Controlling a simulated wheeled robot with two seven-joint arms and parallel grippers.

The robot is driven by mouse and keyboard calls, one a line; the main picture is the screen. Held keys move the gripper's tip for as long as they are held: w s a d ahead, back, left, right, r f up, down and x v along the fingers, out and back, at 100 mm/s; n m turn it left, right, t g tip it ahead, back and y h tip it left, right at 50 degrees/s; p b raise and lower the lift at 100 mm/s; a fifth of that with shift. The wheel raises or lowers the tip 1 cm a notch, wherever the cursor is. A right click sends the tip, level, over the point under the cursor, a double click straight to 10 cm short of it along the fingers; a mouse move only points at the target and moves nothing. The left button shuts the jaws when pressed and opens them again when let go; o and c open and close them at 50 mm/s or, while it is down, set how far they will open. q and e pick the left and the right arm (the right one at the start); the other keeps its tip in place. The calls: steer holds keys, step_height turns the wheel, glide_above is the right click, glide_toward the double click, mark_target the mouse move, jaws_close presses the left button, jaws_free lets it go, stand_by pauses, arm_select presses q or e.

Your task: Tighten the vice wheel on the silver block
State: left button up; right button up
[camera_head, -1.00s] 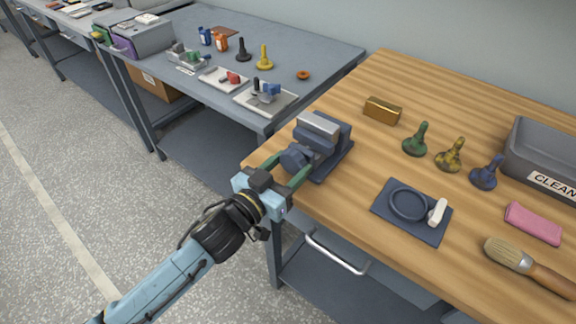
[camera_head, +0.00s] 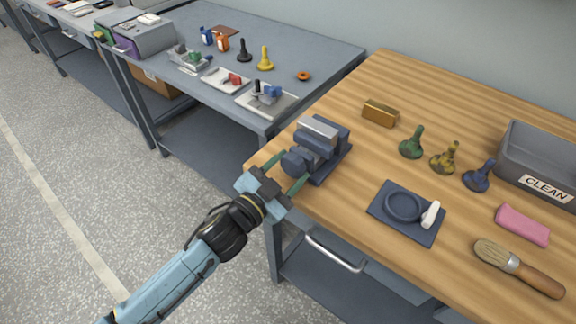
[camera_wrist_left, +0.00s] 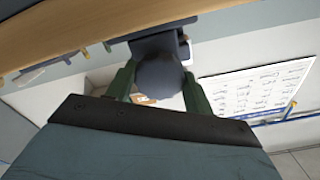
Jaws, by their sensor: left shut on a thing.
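A dark blue vice (camera_head: 330,165) stands at the near left corner of the wooden workbench. A silver block (camera_head: 319,130) sits in its jaws. The round vice wheel (camera_head: 296,161) faces the bench edge. My left gripper (camera_head: 290,169) reaches in from the left and is shut on the wheel, one green finger on each side. In the left wrist view the wheel (camera_wrist_left: 159,78) shows between the two fingers, with part of the vice behind it. My right gripper is not in view.
A gold block (camera_head: 380,113) lies behind the vice. Green, yellow and blue bobbin-like pieces stand to the right. A blue mat (camera_head: 425,232) with a ring, a brush (camera_head: 518,268), a pink cloth (camera_head: 522,226) and a grey bin (camera_head: 540,160) lie further right.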

arm_select(q)
steer(key=shift+m, duration=0.6)
steer(key=o, duration=1)
steer(key=v, duration=1.3)
steer(key=shift+s+a, duration=0.15)
steer(key=shift+s, duration=0.05)
